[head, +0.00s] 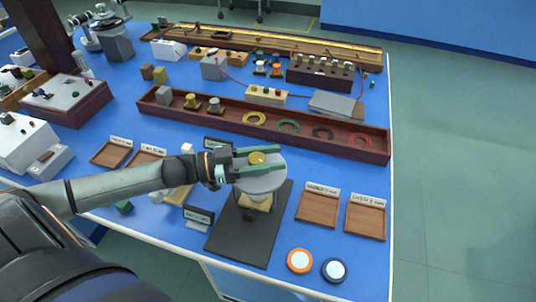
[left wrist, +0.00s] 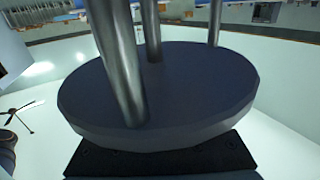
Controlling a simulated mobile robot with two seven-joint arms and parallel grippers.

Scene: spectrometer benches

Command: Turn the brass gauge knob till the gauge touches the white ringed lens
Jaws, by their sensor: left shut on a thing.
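The brass gauge knob (head: 257,158) sits on top of a pale grey round plate (head: 262,183) in the head view. My left gripper (head: 268,158) comes in from the left, with its green fingers on either side of the knob, shut on it. The plate stands over a dark base board (head: 237,243). The left wrist view shows a dark disc (left wrist: 190,90) with several metal rods above it and a black block (left wrist: 170,158) below. I cannot make out the white ringed lens under the plate, nor whether the gauge touches it. My right gripper is not in view.
An orange-ringed disc (head: 299,261) and a dark-blue-ringed disc (head: 334,270), both with white centres, lie at the front edge. Two wooden trays (head: 318,206) (head: 365,219) lie to the right. A long brown tray (head: 345,137) with coloured rings runs behind. Small label stands flank the base.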

